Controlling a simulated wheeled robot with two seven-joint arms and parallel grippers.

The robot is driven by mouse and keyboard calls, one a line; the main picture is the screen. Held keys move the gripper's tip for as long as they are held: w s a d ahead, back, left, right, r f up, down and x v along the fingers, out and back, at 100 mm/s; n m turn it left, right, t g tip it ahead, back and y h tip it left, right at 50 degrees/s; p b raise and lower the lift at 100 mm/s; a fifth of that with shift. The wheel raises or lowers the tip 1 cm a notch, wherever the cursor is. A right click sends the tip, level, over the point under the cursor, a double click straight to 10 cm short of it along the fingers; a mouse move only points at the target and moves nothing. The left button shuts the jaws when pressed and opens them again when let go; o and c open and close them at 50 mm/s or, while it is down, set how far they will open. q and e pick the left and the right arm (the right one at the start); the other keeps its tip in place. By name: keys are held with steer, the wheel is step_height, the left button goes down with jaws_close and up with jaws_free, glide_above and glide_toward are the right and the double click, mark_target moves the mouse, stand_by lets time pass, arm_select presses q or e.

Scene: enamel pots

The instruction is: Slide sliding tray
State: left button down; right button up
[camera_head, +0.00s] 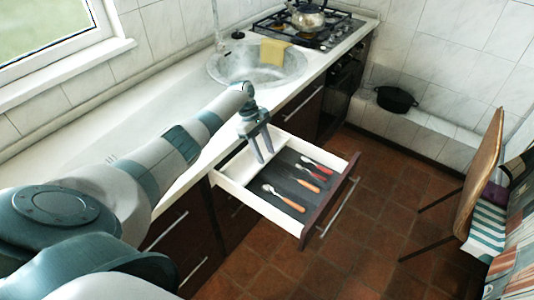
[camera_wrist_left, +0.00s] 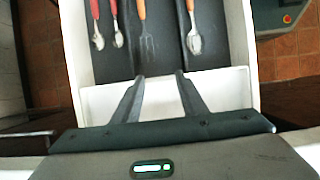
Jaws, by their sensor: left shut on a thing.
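The sliding tray (camera_head: 284,178) is a dark grey cutlery insert inside a pulled-out white drawer (camera_head: 262,207) with a dark brown front. It holds several spoons and forks with red and orange handles. In the left wrist view the tray (camera_wrist_left: 110,68) fills the upper middle, between the white drawer walls. My left gripper (camera_head: 264,157) reaches down into the drawer at the tray's inner edge, and its fingertips also show in the left wrist view (camera_wrist_left: 159,76). It is shut on the tray; the exact contact is hard to see. My right gripper is out of view.
The white counter (camera_head: 140,150) with a round sink (camera_head: 235,64) runs behind the drawer. A kettle (camera_head: 308,18) stands on the gas hob. A black pot (camera_head: 395,98) sits on a ledge. A chair (camera_head: 484,160) stands at right; the tiled floor before the drawer is clear.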

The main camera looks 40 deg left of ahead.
arm_select(q)
steer(key=c, duration=1.1)
jaws_free()
steer(key=shift+r, duration=0.15)
steer(key=shift+b+v, duration=1.5)
steer(key=shift+v, duration=7.1)
